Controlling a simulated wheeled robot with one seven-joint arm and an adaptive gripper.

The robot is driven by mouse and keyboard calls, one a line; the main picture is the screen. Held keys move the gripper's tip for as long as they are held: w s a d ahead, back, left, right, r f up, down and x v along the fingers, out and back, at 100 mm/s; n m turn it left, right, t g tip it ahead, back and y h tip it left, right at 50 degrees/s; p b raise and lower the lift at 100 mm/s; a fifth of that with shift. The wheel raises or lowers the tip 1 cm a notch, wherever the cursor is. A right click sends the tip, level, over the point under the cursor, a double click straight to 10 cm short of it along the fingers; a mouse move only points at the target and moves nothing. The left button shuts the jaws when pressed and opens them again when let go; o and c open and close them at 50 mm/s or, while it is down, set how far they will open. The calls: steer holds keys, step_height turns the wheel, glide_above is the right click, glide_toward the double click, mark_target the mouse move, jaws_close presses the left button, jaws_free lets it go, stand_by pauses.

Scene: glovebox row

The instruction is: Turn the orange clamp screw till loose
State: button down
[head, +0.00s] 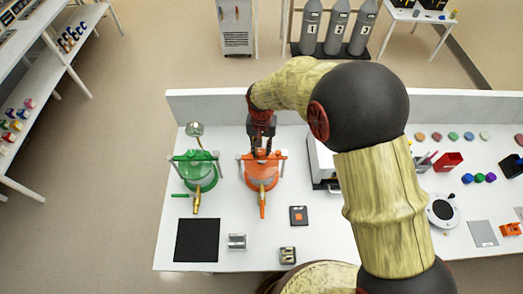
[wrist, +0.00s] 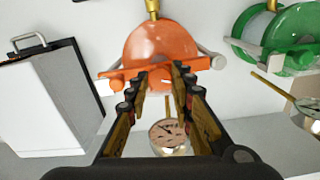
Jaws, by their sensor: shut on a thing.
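The orange vessel (head: 262,178) stands upright on the white bench, with an orange clamp bar (wrist: 200,64) across it between grey posts. A brass outlet with an orange end points to the front. My gripper (head: 263,152) reaches down over the vessel from the back. In the wrist view my gripper (wrist: 160,73) has its two fingers converging at the middle of the clamp bar, shut on the orange clamp screw. The screw is mostly hidden between the fingertips, so its turn angle cannot be read.
A green vessel (head: 196,172) with a gauge (head: 195,130) stands close on the left. A round gauge (wrist: 168,137) shows below my fingers. A white box (head: 322,165) is close on the right. A black mat (head: 197,240) lies at the front left.

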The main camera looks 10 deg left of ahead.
steer(key=n+b, duration=0.1)
steer(key=n, duration=0.4)
steer(key=shift+n, duration=0.3)
steer(key=n+b, duration=0.1)
steer(key=n, duration=0.8)
steer(key=shift+b, duration=0.4)
steer(key=n, duration=0.5)
steer(key=shift+b, duration=0.3)
steer(key=n, duration=1)
steer(key=shift+b, duration=0.35)
steer(key=n, duration=0.5)
steer(key=shift+n, duration=2.2)
